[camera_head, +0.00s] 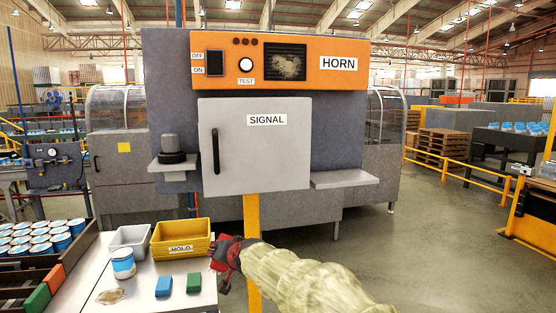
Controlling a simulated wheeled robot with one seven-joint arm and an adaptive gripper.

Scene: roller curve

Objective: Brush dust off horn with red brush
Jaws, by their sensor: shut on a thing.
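The horn (287,64) is a dark rectangular opening in the orange panel, left of the HORN label. Pale dust covers much of its middle. My gripper (224,254) is low in the middle of the view, above the right edge of the white table and well below the horn. It is shut on a red thing, which I take for the red brush (217,256). The brush is small here and partly hidden by the dark fingers, so its bristles cannot be made out.
A grey SIGNAL door (254,150) with a black handle is shut below the panel. A grey shelf (343,178) and a dark knob (172,150) stick out beside it. The table holds a yellow HOLD bin (180,247), a grey bin, a can, and blue and green blocks.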

